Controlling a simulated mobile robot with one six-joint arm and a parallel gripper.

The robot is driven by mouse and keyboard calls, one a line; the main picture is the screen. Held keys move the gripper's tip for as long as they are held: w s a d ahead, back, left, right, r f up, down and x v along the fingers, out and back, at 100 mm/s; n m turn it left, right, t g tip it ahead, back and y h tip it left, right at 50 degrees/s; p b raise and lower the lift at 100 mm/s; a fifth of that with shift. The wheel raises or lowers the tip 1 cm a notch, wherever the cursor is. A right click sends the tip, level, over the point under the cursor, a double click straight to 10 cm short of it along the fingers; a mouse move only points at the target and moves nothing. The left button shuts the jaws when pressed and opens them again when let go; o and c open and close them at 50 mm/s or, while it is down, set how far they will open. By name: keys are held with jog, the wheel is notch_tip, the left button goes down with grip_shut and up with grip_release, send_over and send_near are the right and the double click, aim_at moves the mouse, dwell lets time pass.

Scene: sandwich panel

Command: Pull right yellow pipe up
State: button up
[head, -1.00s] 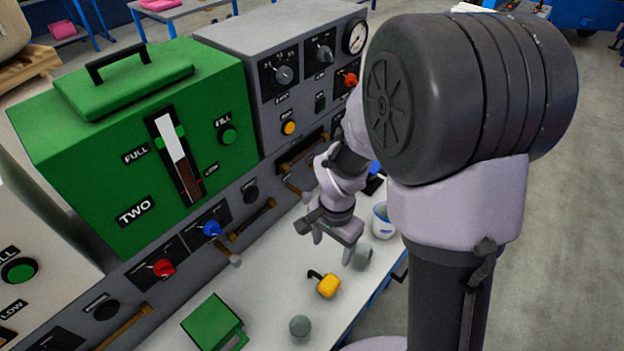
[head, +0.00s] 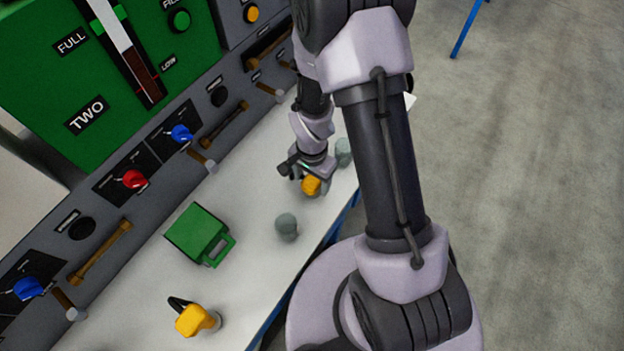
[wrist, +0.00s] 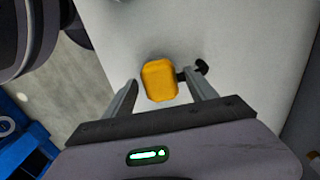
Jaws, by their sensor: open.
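The right yellow pipe (head: 311,186) stands on the white tabletop, with its yellow top showing. In the wrist view its yellow top (wrist: 160,80) lies between my two open fingers, with a dark handle or stub sticking out to the right past the right finger. My gripper (wrist: 161,83) is open around it, with a visible gap at the left finger. In the head view my gripper (head: 304,180) is down at the pipe. A second yellow pipe (head: 193,319) with a black handle stands at the near left.
Grey-green rounded pieces stand close by: one (head: 286,225) nearer, one (head: 343,150) just beyond my gripper. A green box with a handle (head: 199,235) sits to the left. The control panel with knobs and levers (head: 133,180) runs along the left. The table's right edge is close.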

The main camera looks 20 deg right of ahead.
grip_shut()
jog(key=shift+r, duration=0.15)
notch_tip(320, 180, up, 8)
jog(key=p, duration=0.5)
jog(key=shift+r, duration=0.2)
jog(key=shift+w+r, duration=0.15)
jog(key=shift+r, duration=0.05)
grip_release()
